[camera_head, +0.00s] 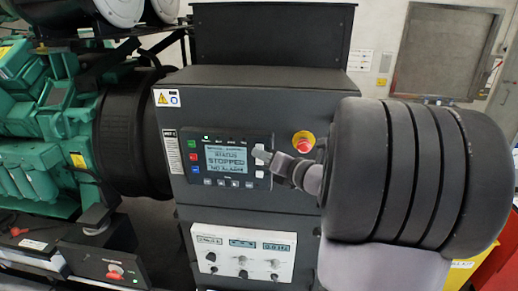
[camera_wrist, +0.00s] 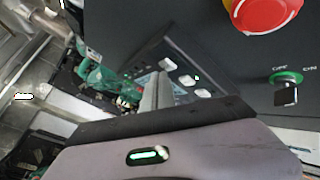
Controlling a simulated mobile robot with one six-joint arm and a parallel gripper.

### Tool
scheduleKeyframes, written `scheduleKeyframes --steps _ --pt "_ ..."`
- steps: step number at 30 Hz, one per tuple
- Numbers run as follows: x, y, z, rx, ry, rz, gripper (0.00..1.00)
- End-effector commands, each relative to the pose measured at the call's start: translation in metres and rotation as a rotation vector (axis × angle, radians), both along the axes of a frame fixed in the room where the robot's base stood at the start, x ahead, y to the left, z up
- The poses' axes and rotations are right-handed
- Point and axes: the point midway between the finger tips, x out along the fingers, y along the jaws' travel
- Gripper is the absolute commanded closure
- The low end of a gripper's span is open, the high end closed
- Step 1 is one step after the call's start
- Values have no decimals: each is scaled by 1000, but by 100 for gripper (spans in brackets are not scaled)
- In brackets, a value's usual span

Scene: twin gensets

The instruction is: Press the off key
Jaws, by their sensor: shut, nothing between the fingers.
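The control panel (camera_head: 224,185) is on the front of a dark cabinet. Its lit screen (camera_head: 227,159) reads "STATUS", "STOPPED" and a blurred last line. I cannot read which key is off. My gripper (camera_head: 262,157) is shut and empty, its tips over the right key column; contact is unclear. In the wrist view the fingers (camera_wrist: 157,92) reach toward pale keys (camera_wrist: 187,80).
A red emergency-stop button (camera_head: 303,141) sits right of the panel, close above my gripper. The wrist view also shows a green-ringed switch (camera_wrist: 286,77) with small lettering. A white meter panel (camera_head: 243,256) is below. A green engine (camera_head: 40,165) stands at left.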

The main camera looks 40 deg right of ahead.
Motion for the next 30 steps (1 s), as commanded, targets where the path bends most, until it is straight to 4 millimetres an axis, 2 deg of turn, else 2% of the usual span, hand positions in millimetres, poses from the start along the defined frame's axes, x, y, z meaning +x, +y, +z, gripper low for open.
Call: scheduleKeyframes --steps 30 --pt "6 -7 0 0 0 0 100"
